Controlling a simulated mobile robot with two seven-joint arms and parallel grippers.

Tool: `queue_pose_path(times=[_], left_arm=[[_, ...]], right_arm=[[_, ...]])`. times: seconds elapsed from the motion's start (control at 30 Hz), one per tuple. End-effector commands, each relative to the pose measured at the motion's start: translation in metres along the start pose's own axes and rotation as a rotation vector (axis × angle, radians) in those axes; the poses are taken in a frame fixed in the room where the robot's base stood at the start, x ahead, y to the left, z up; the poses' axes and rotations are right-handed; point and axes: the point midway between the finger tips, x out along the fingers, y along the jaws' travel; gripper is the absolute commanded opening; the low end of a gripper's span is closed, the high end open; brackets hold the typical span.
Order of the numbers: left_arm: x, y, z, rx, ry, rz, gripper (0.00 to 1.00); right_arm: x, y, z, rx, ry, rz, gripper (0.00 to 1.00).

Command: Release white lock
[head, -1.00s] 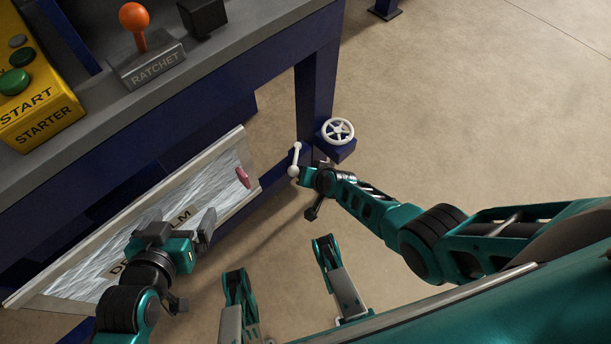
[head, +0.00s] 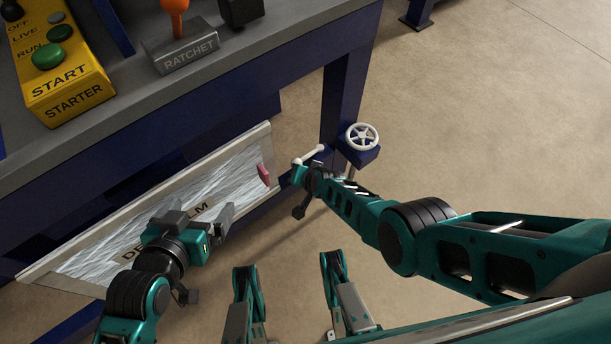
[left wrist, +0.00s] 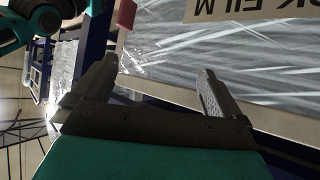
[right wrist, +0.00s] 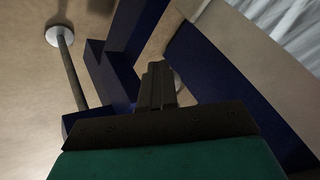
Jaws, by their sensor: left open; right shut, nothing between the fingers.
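The white lock (head: 308,156) is a thin white lever with a round knob at its end, low by the bench leg in the head view. It lies tilted, its knob up to the right. My right gripper (right wrist: 157,70) is shut and empty; in the head view its wrist is just below the lever, and I cannot tell whether it touches it. In the right wrist view a pale round piece (right wrist: 178,80) shows partly behind the fingers. My left gripper (head: 221,222) is open and empty in front of the film panel; its spread fingers also show in the left wrist view (left wrist: 159,70).
A white handwheel (head: 361,137) stands on a blue block right of the lever. The framed film panel (head: 100,235) carries a red tab (head: 264,174). Above, the bench holds a yellow starter box (head: 62,75) and a ratchet block (head: 186,55). The floor to the right is clear.

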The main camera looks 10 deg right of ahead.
Motion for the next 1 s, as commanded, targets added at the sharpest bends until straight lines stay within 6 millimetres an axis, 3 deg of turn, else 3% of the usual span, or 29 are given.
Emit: queue_pose_path(times=[0.73, 1.0], left_arm=[[0.000, 0.001, -0.005, 0.002, 0.013, 0.002, 1.00], [-0.006, -0.002, -0.013, 0.004, 0.010, -0.006, 1.00]], right_arm=[[0.003, -0.009, -0.011, -0.002, 0.019, -0.008, 0.00], [-0.010, -0.014, -0.017, -0.002, 0.019, -0.006, 0.00]])
